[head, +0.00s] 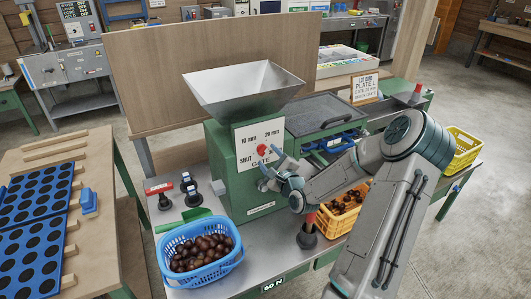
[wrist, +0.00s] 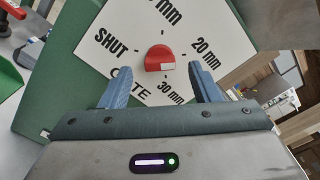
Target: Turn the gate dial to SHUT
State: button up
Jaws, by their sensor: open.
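The gate dial is a red knob (head: 262,149) on a white plate (head: 247,136) on the front of the green machine. In the wrist view the red knob (wrist: 158,57) has a pale mark at its lower right, and I cannot tell for certain which label it points at. SHUT (wrist: 111,47) is printed to its left, 20 mm to its right and 30 mm below. My gripper (wrist: 158,73) is open and empty, its blue fingers on either side below the knob, apart from it. In the head view my gripper (head: 271,172) is just below the dial.
A metal hopper (head: 245,88) tops the green machine (head: 232,178). A blue basket of chestnuts (head: 178,272) stands at front left, and a yellow crate (head: 333,226) with chestnuts stands right, beside my arm. Red-handled and black-knobbed tools (head: 160,188) lie left of the machine.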

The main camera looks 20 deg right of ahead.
aim_at(264, 152)
jog(key=shift+w, duration=1.6)
jog(key=c, duration=1)
